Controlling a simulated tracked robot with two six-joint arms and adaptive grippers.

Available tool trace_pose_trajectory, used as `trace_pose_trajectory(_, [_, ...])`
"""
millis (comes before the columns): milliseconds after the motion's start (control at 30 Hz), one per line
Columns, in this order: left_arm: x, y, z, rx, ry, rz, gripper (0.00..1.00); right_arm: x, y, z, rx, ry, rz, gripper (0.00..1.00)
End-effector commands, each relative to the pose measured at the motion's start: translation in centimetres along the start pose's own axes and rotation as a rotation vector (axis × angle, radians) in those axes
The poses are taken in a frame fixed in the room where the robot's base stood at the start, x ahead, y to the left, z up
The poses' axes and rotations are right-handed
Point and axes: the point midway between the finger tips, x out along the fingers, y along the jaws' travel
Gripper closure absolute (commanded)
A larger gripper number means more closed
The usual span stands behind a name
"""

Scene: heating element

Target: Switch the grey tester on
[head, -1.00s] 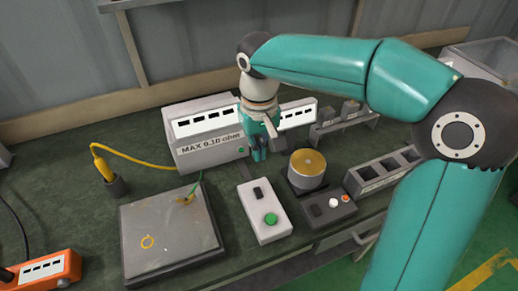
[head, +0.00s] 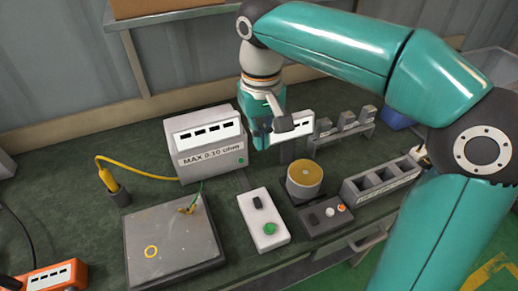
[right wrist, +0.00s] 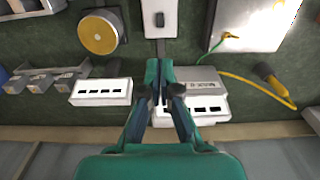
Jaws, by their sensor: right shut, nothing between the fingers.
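The grey tester (head: 212,158) is a box marked MAX 0.10 ohm, with a white display panel on top. It stands at the back of the green bench, and a small green spot (head: 240,161) shows low at its front right. In the right wrist view the tester (right wrist: 212,78) is partly covered by my gripper. My right gripper (head: 262,138) is shut and empty, just right of the tester in the head view; I cannot tell whether it touches it. Its fingers also show in the right wrist view (right wrist: 160,76). My left gripper is not in view.
A grey plate (head: 165,255) with a green wire lies in front. A yellow probe (head: 110,181) stands in a holder at the left. A white switch box (head: 258,212), a gold-topped cylinder (head: 305,174) and a grey slotted tray (head: 378,190) stand in front and right. An orange meter (head: 42,280) sits front left.

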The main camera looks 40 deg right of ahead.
Motion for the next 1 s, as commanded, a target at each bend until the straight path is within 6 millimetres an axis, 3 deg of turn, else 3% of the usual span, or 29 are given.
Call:
trace_pose_trajectory(100, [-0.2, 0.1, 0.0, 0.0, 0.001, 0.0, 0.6, -2.1, -0.1, 0.3, -0.001, 0.003, -0.001, 1.0])
trace_pose_trajectory(300, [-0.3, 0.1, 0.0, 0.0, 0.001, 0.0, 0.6, -3.7, 0.0, 0.6, -0.001, 0.0, -0.001, 1.0])
trace_pose_trajectory(1000, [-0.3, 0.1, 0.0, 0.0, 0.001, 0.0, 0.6, -3.8, -0.1, 0.7, -0.002, -0.001, 0.0, 1.0])
